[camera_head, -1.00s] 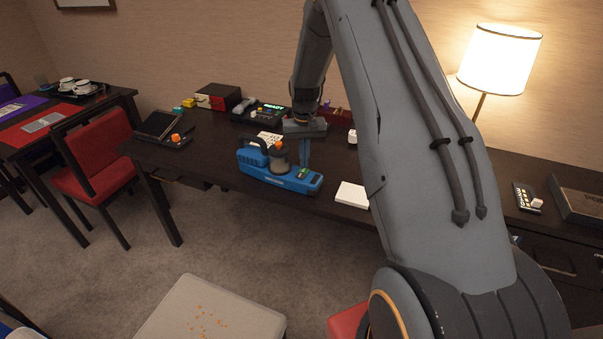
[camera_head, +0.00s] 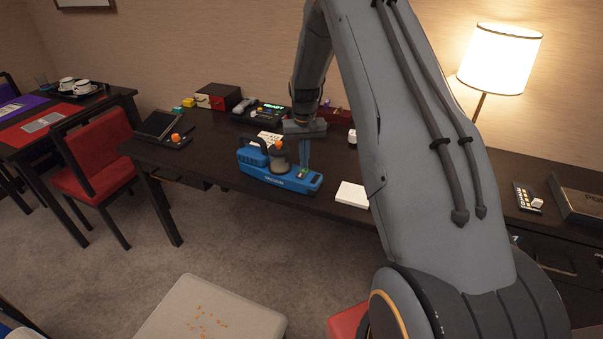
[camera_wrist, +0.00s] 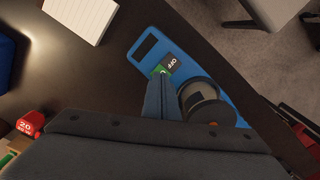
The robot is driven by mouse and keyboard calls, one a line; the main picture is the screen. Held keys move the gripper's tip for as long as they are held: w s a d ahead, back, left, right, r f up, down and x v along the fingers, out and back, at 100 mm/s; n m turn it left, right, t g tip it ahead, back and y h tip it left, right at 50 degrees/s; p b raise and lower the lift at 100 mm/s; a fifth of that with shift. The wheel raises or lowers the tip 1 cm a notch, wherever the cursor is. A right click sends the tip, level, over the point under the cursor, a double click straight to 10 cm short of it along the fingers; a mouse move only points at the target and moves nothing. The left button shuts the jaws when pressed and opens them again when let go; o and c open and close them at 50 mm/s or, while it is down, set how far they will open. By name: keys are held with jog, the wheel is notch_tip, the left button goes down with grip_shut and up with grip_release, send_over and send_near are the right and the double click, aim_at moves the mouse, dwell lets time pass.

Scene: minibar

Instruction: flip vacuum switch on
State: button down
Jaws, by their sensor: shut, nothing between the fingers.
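The blue handheld vacuum (camera_head: 268,178) lies on the dark desk near its front edge, with a smoky canister and an orange knob. It also shows in the wrist view (camera_wrist: 146,33). Its switch (camera_head: 302,173) sits on top toward the right end. In the wrist view the switch (camera_wrist: 170,63) shows a grey half marked OFF and a green half, partly hidden by my fingers. My gripper (camera_head: 304,164) is shut and empty, pointing down over the switch. In the wrist view its fingertips (camera_wrist: 159,80) are right at the green half; I cannot tell whether they touch.
A white pad (camera_head: 352,194) lies right of the vacuum. A tablet (camera_head: 158,124), a dark red box (camera_head: 218,97) and a display marked READY (camera_head: 273,107) stand farther back. A red chair (camera_head: 103,178) is at the left. A pale stool (camera_head: 212,310) stands in front.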

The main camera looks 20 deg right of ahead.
jog(key=shift+f, duration=0.6)
jog(key=shift+r, duration=0.15)
notch_tip(320, 180, up, 7)
jog(key=p, duration=0.2)
dwell(0.9)
jog(key=s+a+r+n+b, duration=0.1)
jog(key=s+a+r, duration=0.25)
jog(key=s, duration=0.35)
jog(key=s+a+r+n+b, duration=0.1)
jog(key=s+a+r, duration=0.2)
jog(key=s+a, duration=0.45)
jog(key=s, duration=0.7)
jog(key=s+a+r+n+t+b, duration=0.1)
jog(key=s+a, duration=0.2)
jog(key=s, duration=0.6)
